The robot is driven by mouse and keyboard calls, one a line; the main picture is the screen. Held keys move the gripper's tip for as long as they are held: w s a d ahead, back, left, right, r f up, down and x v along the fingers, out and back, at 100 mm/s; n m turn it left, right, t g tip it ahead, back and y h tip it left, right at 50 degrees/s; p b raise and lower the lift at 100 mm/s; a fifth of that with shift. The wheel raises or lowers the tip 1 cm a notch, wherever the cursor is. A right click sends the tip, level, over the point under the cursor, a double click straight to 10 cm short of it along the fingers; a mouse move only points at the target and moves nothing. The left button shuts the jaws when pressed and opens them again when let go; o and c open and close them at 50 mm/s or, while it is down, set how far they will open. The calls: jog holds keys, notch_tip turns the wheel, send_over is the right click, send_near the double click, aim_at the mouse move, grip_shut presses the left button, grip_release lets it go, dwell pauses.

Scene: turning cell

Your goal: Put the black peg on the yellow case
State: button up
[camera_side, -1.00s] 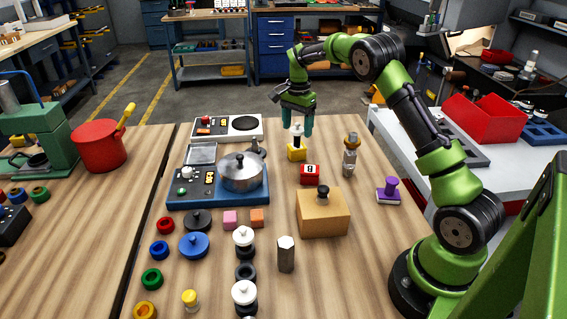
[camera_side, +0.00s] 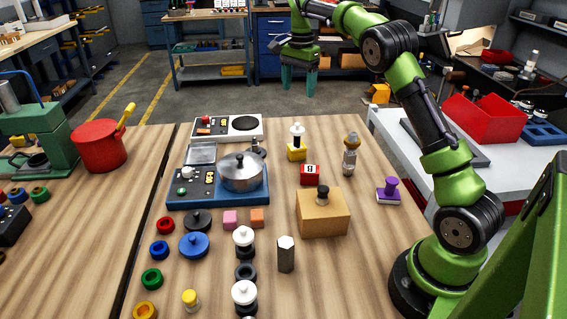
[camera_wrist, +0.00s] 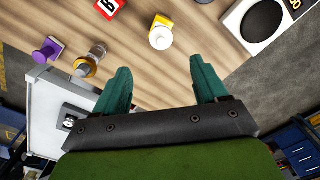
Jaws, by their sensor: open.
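The yellow case (camera_side: 297,153) stands on the wooden table near its far edge. A black peg (camera_side: 297,141) with a white top (camera_side: 297,129) stands upright on the case; I cannot tell how deep it sits. In the wrist view, the white top (camera_wrist: 161,36) covers most of the yellow case, and the black part is hidden. My gripper (camera_side: 299,82) is open and empty, raised above and beyond the case, apart from it. Its two teal fingers are spread wide in the wrist view (camera_wrist: 160,70).
A red block (camera_side: 310,175) and a tan box with a dark knob (camera_side: 323,216) stand nearer the camera. A metal-and-brass figure (camera_side: 349,158) and a purple piece (camera_side: 388,192) are to the right. A white hotplate (camera_side: 214,130) and a blue stove with a pot (camera_side: 241,172) are left.

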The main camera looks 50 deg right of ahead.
jog(key=s+a+r+n+t+y, duration=0.1)
jog(key=s+a+r+n+t, duration=0.2)
jog(key=s+a+r+n, duration=0.55)
jog(key=s+a+f+n+t, duration=0.2)
jog(key=s+a+f, duration=0.1)
jog(key=s+a, duration=0.4)
jog(key=s+a+f+n+t+y, duration=0.1)
jog(key=s+a+f+n+t, duration=0.1)
jog(key=s+a, duration=0.6)
jog(key=shift+s+f+n, duration=0.55)
jog(key=shift+s+f, duration=0.15)
jog(key=shift+s, duration=0.5)
